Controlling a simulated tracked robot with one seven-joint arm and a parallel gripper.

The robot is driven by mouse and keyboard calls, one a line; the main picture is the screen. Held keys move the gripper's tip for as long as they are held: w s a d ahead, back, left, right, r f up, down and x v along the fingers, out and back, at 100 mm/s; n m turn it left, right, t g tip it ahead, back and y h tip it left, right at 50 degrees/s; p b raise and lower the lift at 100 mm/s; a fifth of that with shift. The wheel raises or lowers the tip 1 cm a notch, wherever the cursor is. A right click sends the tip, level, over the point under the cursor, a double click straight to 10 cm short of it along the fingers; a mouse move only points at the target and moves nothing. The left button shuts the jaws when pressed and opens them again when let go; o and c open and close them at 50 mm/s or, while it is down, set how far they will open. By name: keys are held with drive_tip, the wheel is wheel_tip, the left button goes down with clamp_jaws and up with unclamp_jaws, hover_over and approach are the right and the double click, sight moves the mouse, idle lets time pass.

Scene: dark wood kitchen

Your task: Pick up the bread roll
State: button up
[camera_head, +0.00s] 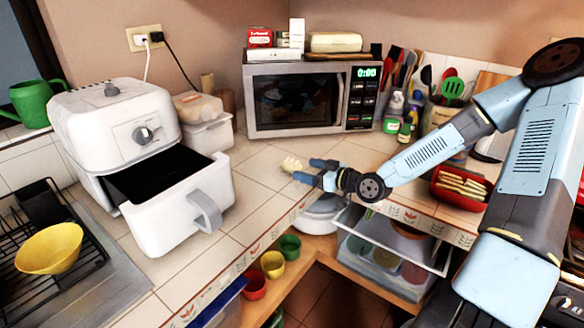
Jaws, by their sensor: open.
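A white air fryer (125,125) has its drawer (165,222) pulled out at left. A microwave (290,103) stands behind. A red basket (447,192) holds several beige pieces at right. The counter's front edge is close below my gripper, above open shelves.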

sight(292, 165)
drive_tip(key=shift+x, duration=3.55)
drive_tip(key=shift+w+d, duration=0.1)
drive_tip(key=c, duration=1)
